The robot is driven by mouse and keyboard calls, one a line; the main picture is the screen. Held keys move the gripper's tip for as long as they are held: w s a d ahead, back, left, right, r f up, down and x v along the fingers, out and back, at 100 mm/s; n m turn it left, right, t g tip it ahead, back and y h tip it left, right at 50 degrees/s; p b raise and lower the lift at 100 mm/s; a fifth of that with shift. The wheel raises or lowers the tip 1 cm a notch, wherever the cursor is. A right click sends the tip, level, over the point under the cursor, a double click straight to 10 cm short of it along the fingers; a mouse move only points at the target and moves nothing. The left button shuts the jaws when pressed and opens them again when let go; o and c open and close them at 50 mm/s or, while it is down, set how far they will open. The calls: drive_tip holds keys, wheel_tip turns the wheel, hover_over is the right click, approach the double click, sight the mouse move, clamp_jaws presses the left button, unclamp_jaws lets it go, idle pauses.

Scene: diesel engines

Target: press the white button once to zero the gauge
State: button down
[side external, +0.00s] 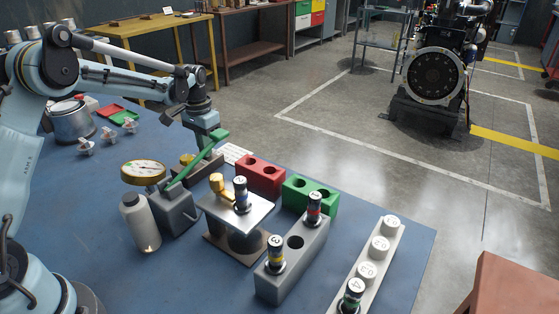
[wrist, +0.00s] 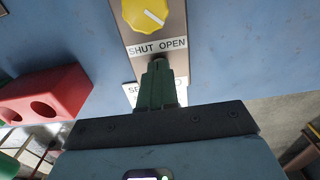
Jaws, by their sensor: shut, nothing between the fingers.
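My gripper (wrist: 157,68) has its green fingers shut together with nothing between them. In the wrist view the tips are over a narrow panel (wrist: 125,12), just below its "SHUT OPEN" label (wrist: 158,47). A yellow knob (wrist: 144,14) sits above that label. A dark round spot shows at the tips; I cannot tell if they touch the panel. I cannot make out a white button in either view; the fingers cover part of the panel. In the side view a round gauge (side external: 143,172) with a yellow rim stands left of my gripper, on a grey block (side external: 175,213).
A red two-hole block (side external: 261,177) is close to my gripper; it also shows in the wrist view (wrist: 48,97). A green block (side external: 309,197), a metal stand (side external: 236,213), a white bottle (side external: 140,222) and a grey rack (side external: 293,263) crowd the blue table (side external: 95,225).

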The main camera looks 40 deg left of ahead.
drive_tip(key=shift+f, duration=0.2)
wheel_tip(320, 180, up, 14)
drive_tip(key=shift+r, duration=0.25)
idle(0.4)
drive_tip(key=s+d+f+t, duration=0.2)
drive_tip(key=s+d+t, duration=0.1)
drive_tip(key=s+d, duration=0.4)
drive_tip(key=s+d+f+t, duration=0.1)
drive_tip(key=s+d+t, duration=0.3)
drive_tip(key=s+d, duration=0.3)
drive_tip(key=s, duration=0.5)
drive_tip(key=shift+f, duration=0.4)
drive_tip(key=c, duration=1.8)
unclamp_jaws()
